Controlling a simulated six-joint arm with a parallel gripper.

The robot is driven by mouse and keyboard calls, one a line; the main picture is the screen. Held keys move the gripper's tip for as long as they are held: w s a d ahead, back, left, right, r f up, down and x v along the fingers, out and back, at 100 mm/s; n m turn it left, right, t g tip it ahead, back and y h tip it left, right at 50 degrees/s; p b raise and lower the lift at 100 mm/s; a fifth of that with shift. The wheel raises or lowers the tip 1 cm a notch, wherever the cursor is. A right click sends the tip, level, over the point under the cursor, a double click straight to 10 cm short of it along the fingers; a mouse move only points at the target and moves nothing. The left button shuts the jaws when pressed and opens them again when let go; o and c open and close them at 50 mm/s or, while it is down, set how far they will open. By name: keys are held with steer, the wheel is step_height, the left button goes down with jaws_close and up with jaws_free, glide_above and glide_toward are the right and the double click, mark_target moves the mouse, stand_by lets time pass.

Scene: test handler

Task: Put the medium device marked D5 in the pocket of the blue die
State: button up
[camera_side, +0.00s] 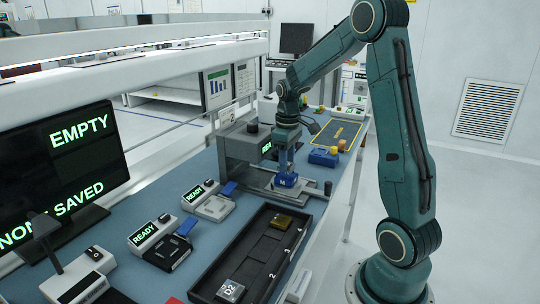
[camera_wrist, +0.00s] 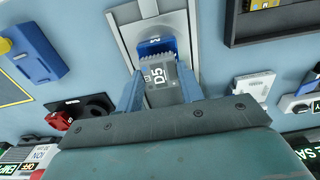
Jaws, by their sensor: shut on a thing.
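My gripper (camera_wrist: 160,82) is shut on the grey device marked D5 (camera_wrist: 157,75), with one blue finger on each side of it. The blue die (camera_wrist: 153,46) sits on a pale metal slide and shows just beyond the device, partly covered by it. In the side view my gripper (camera_side: 287,165) is directly over the blue die (camera_side: 286,181), pointing down. The device is hidden there by the fingers and die. The pocket is covered, and I cannot tell whether the device is inside it or just above.
A dark tray (camera_side: 243,262) at the front holds a device marked D2 (camera_side: 230,291) and a gold device (camera_side: 281,222). Units with READY displays stand left of it. A grey press housing (camera_side: 240,150) is close behind the die. A blue block (camera_side: 323,157) stands to the right.

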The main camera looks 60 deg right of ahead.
steer(key=shift+f, duration=0.8)
steer(key=shift+f, duration=0.15)
steer(key=o, duration=0.9)
step_height(320, 180, up, 12)
steer(key=shift+r, duration=0.2)
steer(key=shift+a, duration=0.1)
